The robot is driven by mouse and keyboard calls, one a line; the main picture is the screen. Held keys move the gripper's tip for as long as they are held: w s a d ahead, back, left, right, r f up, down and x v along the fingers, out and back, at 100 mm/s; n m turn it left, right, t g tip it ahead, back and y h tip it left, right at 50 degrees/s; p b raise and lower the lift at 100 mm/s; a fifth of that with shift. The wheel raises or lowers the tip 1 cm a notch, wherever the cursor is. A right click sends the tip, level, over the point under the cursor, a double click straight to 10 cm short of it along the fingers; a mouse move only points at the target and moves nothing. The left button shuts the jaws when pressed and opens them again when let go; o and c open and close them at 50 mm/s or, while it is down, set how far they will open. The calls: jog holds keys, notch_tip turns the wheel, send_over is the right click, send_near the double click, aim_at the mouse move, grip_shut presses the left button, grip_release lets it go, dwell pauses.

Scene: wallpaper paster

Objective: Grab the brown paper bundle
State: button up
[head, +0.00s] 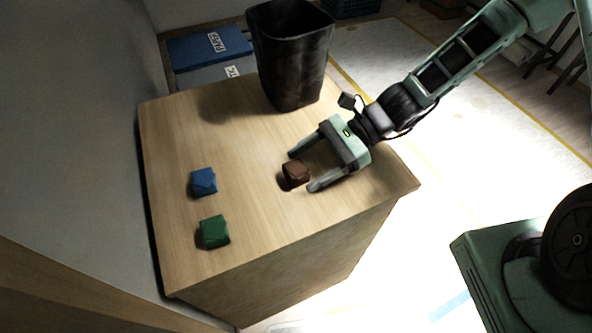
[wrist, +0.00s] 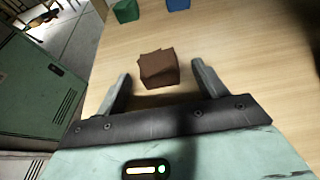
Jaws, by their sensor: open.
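The brown paper bundle (head: 296,173) is a small brown block on the wooden table top. It also shows in the wrist view (wrist: 159,69), just ahead of my gripper and roughly centred between the fingers. My gripper (head: 301,170) is open, low over the table, with one finger on either side of the bundle's near end. In the wrist view my gripper (wrist: 160,78) shows both fingers apart from the bundle, with nothing held. The bundle's underside is hidden.
A blue bundle (head: 204,182) and a green bundle (head: 214,232) lie on the table (head: 165,125) to the left. A tall black bin (head: 291,60) stands at the table's back. The wall is close along the left edge. The table between the bundles is clear.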

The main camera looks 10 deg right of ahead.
jog(key=c, duration=1.1)
jog(key=shift+o, duration=0.2)
